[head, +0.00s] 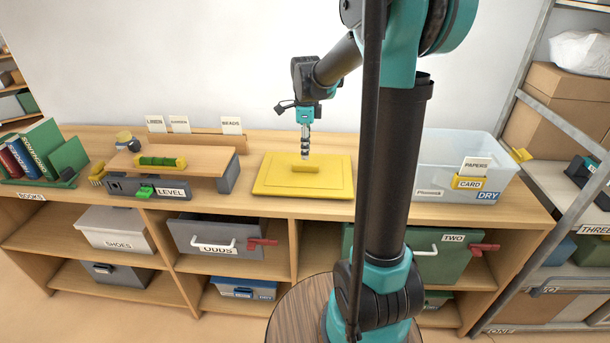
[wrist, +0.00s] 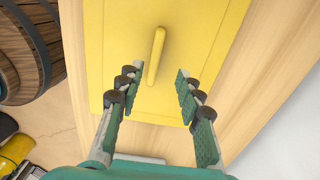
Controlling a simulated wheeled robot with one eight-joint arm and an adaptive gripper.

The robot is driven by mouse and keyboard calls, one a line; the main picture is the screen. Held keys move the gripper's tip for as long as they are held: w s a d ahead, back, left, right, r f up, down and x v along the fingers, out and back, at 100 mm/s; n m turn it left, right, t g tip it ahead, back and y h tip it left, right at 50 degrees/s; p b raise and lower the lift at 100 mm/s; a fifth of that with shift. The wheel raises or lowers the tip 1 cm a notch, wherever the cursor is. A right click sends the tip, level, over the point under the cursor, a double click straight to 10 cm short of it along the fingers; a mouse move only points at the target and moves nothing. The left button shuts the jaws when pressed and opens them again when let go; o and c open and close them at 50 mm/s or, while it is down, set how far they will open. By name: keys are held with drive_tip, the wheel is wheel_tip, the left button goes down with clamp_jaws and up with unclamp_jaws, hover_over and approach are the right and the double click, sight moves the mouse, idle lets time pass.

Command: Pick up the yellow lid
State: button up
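The yellow lid (head: 277,184) lies flat on the wooden shelf top in the head view, with a raised bar handle (head: 305,169) at its middle. My gripper (head: 305,155) points down just above the handle. In the wrist view the lid (wrist: 120,40) fills the middle, and its handle (wrist: 156,56) runs lengthwise ahead of the fingertips. My gripper (wrist: 156,82) shows its two fingers spread apart, with nothing between them but the lid surface and the near end of the handle below. I see no contact with the handle.
A wooden riser (head: 203,157) with a green and yellow level stands left of the lid. A clear bin (head: 440,150) labelled DRY stands to the right, beyond my arm. Books (head: 32,152) are at the far left. A wall is behind the shelf top (wrist: 258,85).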

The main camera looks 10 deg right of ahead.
sight(305, 162)
drive_tip(key=shift+s+a+f, duration=0.1)
drive_tip(key=shift+s+f, duration=0.1)
drive_tip(key=shift+f, duration=1.15)
drive_tip(key=shift+s+f, duration=0.2)
drive_tip(key=shift+f, duration=1.15)
clamp_jaws()
